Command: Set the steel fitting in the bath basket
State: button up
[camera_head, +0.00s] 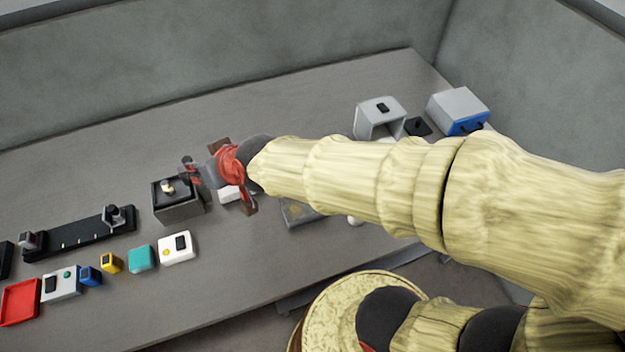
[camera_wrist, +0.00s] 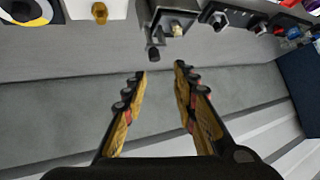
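A small pale metal piece, which looks like the steel fitting (camera_head: 167,187), sits at the top of an open-topped dark grey box (camera_head: 180,212) left of centre in the head view. It also shows in the wrist view (camera_wrist: 177,28), at the top of the picture. I cannot tell whether this box is the bath or whether a basket lies inside it. My gripper (camera_head: 194,172) is just right of the box and close to it. In the wrist view my gripper (camera_wrist: 161,70) has its fingers apart with nothing between them. A dark knob (camera_wrist: 154,54) projects from the box's edge.
A black rail (camera_head: 80,235) with clamps lies left of the box. A white unit (camera_head: 177,248), a teal block (camera_head: 142,258) and a red tray (camera_head: 20,302) line the front. A grey arch (camera_head: 380,105) and a blue-fronted box (camera_head: 458,108) stand back right. The rear table is clear.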

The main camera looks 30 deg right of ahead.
jog(key=s+d+r+m+g+h, duration=0.1)
jog(key=s+d+r+g+h, duration=0.2)
jog(key=s+d, duration=1.4)
jog(key=shift+s+d+r+m+h, duration=0.25)
jog(key=shift+r+m+h, duration=0.15)
jog(key=shift+r, duration=0.05)
